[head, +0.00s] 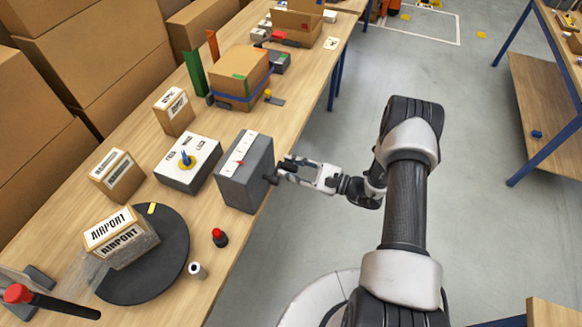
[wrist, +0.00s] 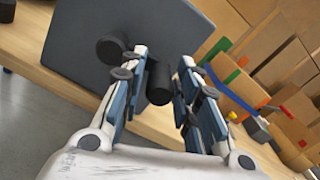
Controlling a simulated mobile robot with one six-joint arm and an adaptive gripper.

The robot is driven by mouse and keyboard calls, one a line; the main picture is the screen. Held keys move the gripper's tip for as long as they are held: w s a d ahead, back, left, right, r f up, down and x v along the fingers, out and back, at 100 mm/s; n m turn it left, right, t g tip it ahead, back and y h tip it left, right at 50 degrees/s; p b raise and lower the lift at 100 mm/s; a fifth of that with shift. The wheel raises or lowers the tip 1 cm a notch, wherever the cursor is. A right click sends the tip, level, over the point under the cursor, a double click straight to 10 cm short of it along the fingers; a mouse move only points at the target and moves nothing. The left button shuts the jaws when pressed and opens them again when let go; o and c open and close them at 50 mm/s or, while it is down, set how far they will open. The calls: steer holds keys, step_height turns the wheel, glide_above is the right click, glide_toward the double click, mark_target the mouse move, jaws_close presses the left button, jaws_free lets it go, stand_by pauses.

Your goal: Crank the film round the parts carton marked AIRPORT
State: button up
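The parts carton marked AIRPORT (head: 108,232) stands on a dark round turntable (head: 178,262) at the front left of the bench. Clear film covers part of its lower side and stretches left. A grey crank box (head: 248,180) stands at the bench edge. In the wrist view it is a dark panel (wrist: 120,25) with a round black hub (wrist: 110,49) and a black crank handle (wrist: 159,84). My gripper (wrist: 165,58) is at this side, its fingers apart on either side of the handle, with a gap visible at the left finger. The gripper also shows in the head view (head: 277,169).
A box with a blue knob (head: 187,162), two small cartons (head: 118,176) (head: 174,111), a red-topped button (head: 219,237) and a white roll (head: 197,270) stand nearby. A blue-strapped carton (head: 239,80) is farther back. The floor right of the bench is free around my arm.

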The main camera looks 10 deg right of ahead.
steer(key=v, duration=1.2)
